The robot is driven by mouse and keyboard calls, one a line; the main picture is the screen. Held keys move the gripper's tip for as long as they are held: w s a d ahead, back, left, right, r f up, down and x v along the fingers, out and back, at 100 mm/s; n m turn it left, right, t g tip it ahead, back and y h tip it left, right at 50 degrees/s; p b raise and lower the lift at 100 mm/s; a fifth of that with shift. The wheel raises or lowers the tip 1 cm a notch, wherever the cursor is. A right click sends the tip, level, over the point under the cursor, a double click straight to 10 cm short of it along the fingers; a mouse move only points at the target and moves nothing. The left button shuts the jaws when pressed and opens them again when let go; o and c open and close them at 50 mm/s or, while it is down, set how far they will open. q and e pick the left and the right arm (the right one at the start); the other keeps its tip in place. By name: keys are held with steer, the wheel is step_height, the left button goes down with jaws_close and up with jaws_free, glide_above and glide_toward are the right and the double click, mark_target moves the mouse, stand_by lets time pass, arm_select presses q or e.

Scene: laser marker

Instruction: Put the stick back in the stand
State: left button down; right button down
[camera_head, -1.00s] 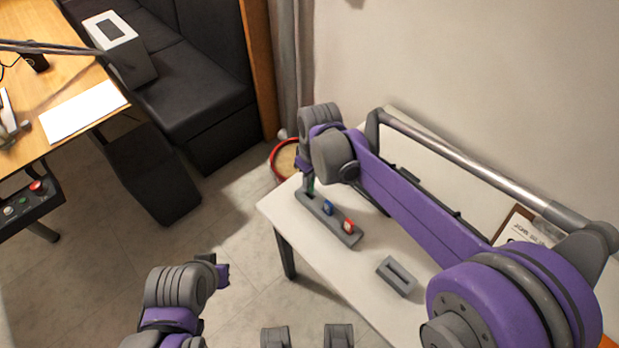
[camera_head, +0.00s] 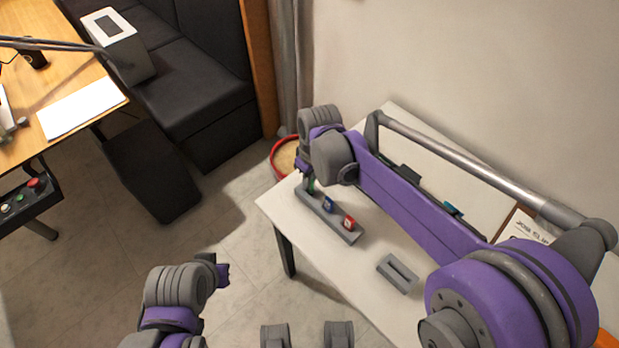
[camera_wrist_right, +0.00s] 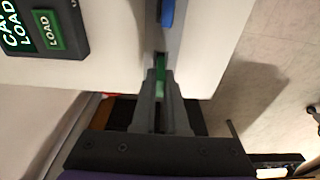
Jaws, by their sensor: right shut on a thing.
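A green stick (camera_wrist_right: 160,75) is between the fingers of my right gripper (camera_wrist_right: 160,97), which is shut on it. In the head view this gripper (camera_head: 308,184) points down at the far left end of the long grey stand (camera_head: 348,236), and a bit of green shows under it. The stick's lower end is at or just over the stand; I cannot tell how deep it sits. A blue stick (camera_head: 328,204) and a red stick (camera_head: 349,222) stand in the same stand. My left gripper (camera_head: 222,272) hangs away from the table; its fingers are not clear.
The white table (camera_head: 330,262) holds a grey slotted block (camera_head: 397,273) and a paper sheet (camera_head: 525,230). A black box with green labels (camera_wrist_right: 47,30) shows in the wrist view. A red-rimmed bin (camera_head: 284,158) stands behind the table. The wooden desk (camera_head: 45,85) is at left.

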steer(key=shift+f+b, duration=0.45)
steer(key=shift+f, duration=0.35)
steer(key=c, duration=0.9)
jaws_free()
steer(key=shift+o, duration=0.2)
steer(key=shift+r, duration=0.15)
step_height(320, 180, up, 17)
steer(key=s+p, duration=0.1)
steer(key=p, duration=0.5)
steer(key=shift+d+f, duration=0.2)
steer(key=shift+d, duration=0.2)
